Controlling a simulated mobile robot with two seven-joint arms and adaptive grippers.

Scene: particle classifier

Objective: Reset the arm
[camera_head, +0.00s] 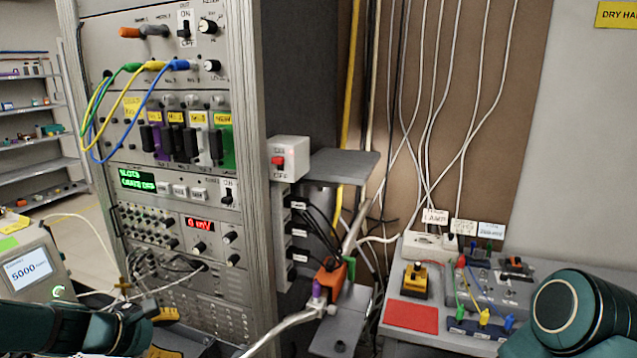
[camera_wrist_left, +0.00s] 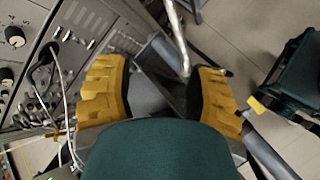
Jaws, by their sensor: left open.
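My left arm (camera_head: 75,330) is dark teal and comes in low at the left of the head view. My left gripper (camera_head: 165,333) has yellow finger pads and is in front of the lower rack panel. In the left wrist view the left gripper (camera_wrist_left: 160,95) is open, with its two yellow pads wide apart and nothing held between them. A teal part of my right arm (camera_head: 580,315) fills the lower right corner of the head view. My right gripper is out of view.
An instrument rack (camera_head: 250,190) with cables stands close by the left gripper. A metal pipe (camera_head: 285,325) leads to an orange-and-purple fitting (camera_head: 330,280). A bench (camera_head: 430,343) with a red pad (camera_head: 411,317) is at the right. A box reading 5000 (camera_head: 30,272) is at the left.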

